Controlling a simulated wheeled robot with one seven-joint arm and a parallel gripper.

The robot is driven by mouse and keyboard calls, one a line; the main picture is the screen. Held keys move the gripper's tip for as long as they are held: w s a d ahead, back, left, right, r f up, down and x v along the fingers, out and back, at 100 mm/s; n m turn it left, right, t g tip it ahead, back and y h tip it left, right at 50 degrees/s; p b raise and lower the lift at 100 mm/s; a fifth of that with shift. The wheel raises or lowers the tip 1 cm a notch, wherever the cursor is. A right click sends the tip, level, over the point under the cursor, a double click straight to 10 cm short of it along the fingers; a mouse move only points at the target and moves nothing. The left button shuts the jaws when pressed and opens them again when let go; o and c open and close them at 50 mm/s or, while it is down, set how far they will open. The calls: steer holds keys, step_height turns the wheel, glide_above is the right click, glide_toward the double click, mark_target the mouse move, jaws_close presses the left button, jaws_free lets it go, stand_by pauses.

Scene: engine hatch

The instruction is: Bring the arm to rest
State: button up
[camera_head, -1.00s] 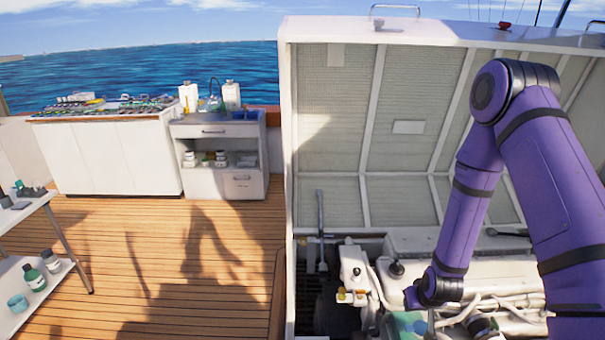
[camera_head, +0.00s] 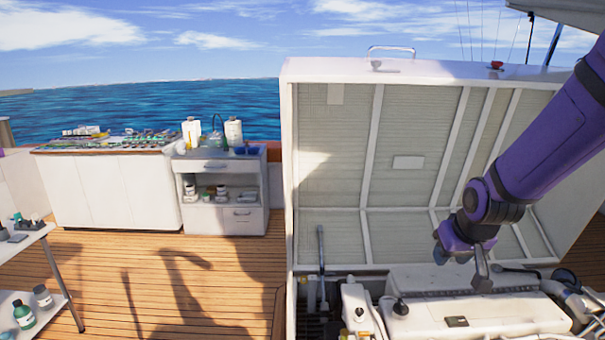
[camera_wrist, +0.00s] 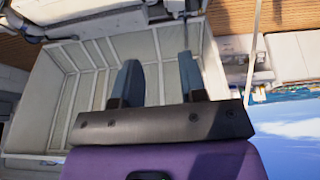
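My purple arm (camera_head: 550,150) reaches in from the upper right in the head view. My gripper (camera_head: 462,266) hangs in front of the raised engine hatch lid (camera_head: 408,141), above the engine (camera_head: 440,318). In the wrist view, the two dark grey-blue fingers of my gripper (camera_wrist: 157,66) stand apart with nothing between them, so it is open and empty. The lid's ribbed inner side (camera_wrist: 50,90) shows beyond the fingers there.
The hatch lid stands upright close behind my arm. A white counter with tools (camera_head: 110,185) and a small shelf unit (camera_head: 220,195) stand at the back left. A shelf with bottles (camera_head: 30,300) is at the left edge. The wooden deck (camera_head: 150,290) between is clear.

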steer(key=s+r, duration=1.7)
steer(key=s, duration=0.5)
steer(key=shift+a+r, duration=0.25)
steer(key=shift+r, duration=0.15)
steer(key=shift+s, duration=0.1)
